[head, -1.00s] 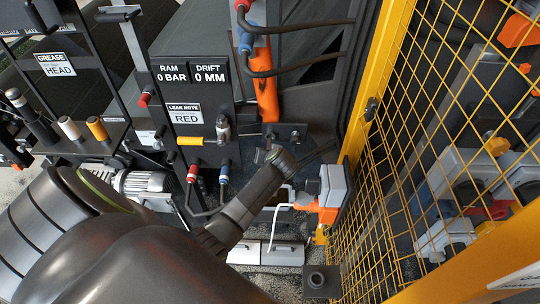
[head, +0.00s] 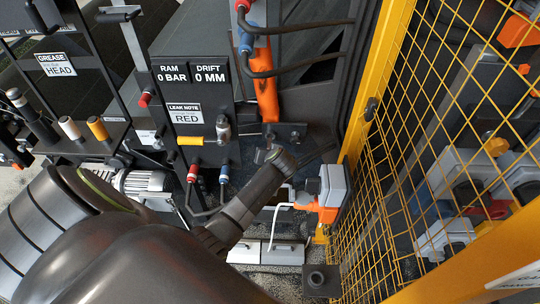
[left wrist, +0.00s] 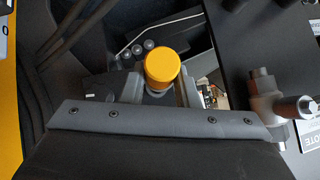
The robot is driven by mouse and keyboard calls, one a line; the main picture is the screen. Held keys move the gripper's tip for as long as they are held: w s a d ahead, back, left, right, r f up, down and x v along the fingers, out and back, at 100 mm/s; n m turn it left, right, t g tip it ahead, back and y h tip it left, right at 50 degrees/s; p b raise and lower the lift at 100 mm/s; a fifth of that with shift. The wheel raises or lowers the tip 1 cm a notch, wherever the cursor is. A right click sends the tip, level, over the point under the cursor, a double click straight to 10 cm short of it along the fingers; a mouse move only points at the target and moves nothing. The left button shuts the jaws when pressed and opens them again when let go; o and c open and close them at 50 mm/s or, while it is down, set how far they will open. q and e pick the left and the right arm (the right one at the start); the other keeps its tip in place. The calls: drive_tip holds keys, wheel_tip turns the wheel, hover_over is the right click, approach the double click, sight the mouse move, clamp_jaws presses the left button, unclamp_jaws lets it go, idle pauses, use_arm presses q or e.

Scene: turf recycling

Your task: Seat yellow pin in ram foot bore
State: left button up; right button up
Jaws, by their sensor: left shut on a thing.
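The yellow pin shows its round head (left wrist: 162,66) in the left wrist view, between the two grey fingers of my left gripper (left wrist: 160,90), which is shut on it. In the head view my left gripper (head: 276,155) is just below the lower end of the orange ram (head: 266,88). The pin cannot be made out there. The dark ram foot (head: 270,130) is beside a dark bracket, and its bore cannot be made out. I cannot tell whether the pin is in the bore. My right gripper is not in view.
A gauge box (head: 190,75) with a yellow-handled valve (head: 195,141) stands left of the ram. A yellow mesh guard (head: 420,130) closes off the right. A grey-and-orange box (head: 330,190) is close right of the gripper. Black hoses (head: 300,66) cross above.

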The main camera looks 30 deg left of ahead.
sight(270, 141)
use_arm(q)
drive_tip(key=shift+w+a, duration=0.2)
drive_tip(key=shift+w, duration=0.2)
idle(0.5)
drive_tip(key=shift+w+a, duration=0.2)
drive_tip(key=shift+w, duration=0.1)
drive_tip(key=shift+w+a+b, duration=0.45)
drive_tip(key=shift+w+b, duration=0.05)
drive_tip(key=shift+w, duration=0.2)
drive_tip(key=shift+w+a+b, duration=0.4)
drive_tip(key=shift+w+b, duration=0.1)
drive_tip(key=shift+w, duration=0.25)
drive_tip(key=shift+w+a+b, duration=0.45)
drive_tip(key=shift+w+b, duration=0.05)
drive_tip(key=shift+w, duration=0.2)
drive_tip(key=o, duration=1.1)
drive_tip(key=shift+o, duration=0.2)
drive_tip(key=shift+s, duration=0.1)
drive_tip(key=b+v, duration=0.1)
drive_tip(key=v, duration=1.6)
drive_tip(key=shift+r+b, duration=0.2)
drive_tip(key=shift+b, duration=0.2)
drive_tip(key=shift+d, duration=0.1)
